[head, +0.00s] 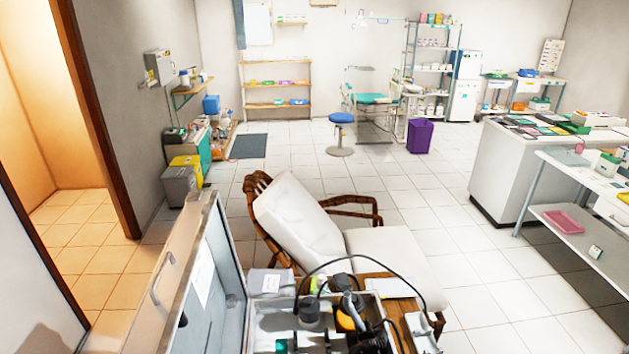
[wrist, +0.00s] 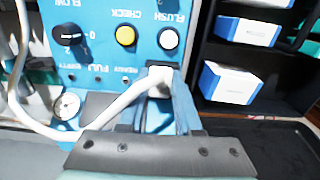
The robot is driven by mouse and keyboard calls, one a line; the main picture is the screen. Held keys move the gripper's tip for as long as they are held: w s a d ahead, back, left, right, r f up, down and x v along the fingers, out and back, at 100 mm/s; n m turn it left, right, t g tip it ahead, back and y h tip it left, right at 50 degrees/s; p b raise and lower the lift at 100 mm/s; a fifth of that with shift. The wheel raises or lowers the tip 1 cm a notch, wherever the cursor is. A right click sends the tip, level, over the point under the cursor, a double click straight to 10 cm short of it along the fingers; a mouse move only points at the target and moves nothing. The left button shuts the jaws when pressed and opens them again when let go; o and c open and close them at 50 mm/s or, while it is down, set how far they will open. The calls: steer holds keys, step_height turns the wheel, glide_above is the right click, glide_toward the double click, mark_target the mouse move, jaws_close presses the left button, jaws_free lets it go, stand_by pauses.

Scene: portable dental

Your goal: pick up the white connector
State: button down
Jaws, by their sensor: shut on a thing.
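The white connector (wrist: 158,84) is at the end of a white hose (wrist: 118,104) in the wrist view, in front of a blue control panel (wrist: 95,35). My gripper (wrist: 162,76) is shut on the connector, with its fingers around it close to the panel's lower edge. The fingers partly cover the connector, and I cannot tell whether it still touches the panel. In the head view the connector cannot be made out among the dark parts and cables in the open case.
The panel has a black knob (wrist: 66,34), a yellow button (wrist: 125,36), a white button (wrist: 168,39) and a gauge (wrist: 67,106). White-and-blue boxes (wrist: 232,83) stand at the right. A reclining chair (head: 300,215) stands behind the open case lid (head: 205,285).

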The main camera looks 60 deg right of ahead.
step_height(320, 180, up, 10)
steer(key=shift+b, duration=0.65)
stand_by(0.6)
